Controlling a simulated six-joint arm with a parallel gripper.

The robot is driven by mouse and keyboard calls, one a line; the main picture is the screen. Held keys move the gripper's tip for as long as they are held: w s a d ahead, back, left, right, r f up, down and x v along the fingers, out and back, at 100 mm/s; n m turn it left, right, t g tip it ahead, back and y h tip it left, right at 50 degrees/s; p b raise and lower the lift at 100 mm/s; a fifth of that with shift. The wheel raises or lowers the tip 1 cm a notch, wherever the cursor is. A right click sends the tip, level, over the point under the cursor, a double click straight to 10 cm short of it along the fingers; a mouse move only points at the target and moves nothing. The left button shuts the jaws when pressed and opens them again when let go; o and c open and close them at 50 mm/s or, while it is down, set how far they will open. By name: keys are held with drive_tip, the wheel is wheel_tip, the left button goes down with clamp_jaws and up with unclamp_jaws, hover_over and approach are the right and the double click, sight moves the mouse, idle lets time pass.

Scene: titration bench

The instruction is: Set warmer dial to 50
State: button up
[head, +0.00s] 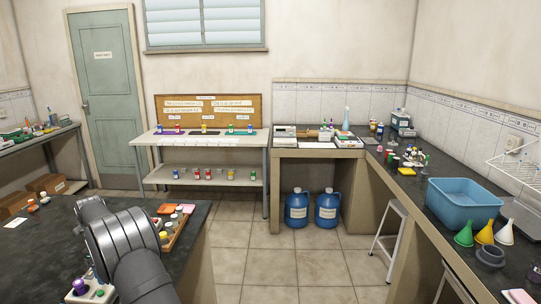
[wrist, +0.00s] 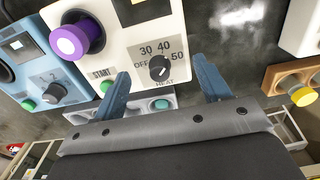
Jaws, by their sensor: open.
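The warmer's white panel (wrist: 128,45) fills the upper middle of the wrist view. Its black dial (wrist: 159,67) has the printed labels OFF, 30, 40, 50 and HEAT around it. The dial's small white mark is too unclear to tell which label it points at. My gripper (wrist: 160,68) is open, with one blue finger on each side of the dial in the picture. I cannot tell whether either finger touches it. In the head view my arm covers part of the left bench, and the gripper is hidden.
A large purple knob (wrist: 72,38) and a green START button (wrist: 105,88) are on the panel's left. A blue device (wrist: 38,65) with its own dial (wrist: 54,93) stands beside it. A wooden holder with a yellow-capped bottle (wrist: 302,96) is at the right. Dark bench (wrist: 232,45) shows between.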

drive_tip(key=n, duration=0.6)
drive_tip(key=shift+n, duration=0.3)
drive_tip(key=n, duration=0.5)
drive_tip(key=c, duration=1.3)
drive_tip(key=m, duration=0.5)
drive_tip(key=shift+m, duration=0.3)
drive_tip(key=o, duration=1.3)
drive_tip(key=shift+r, duration=0.15)
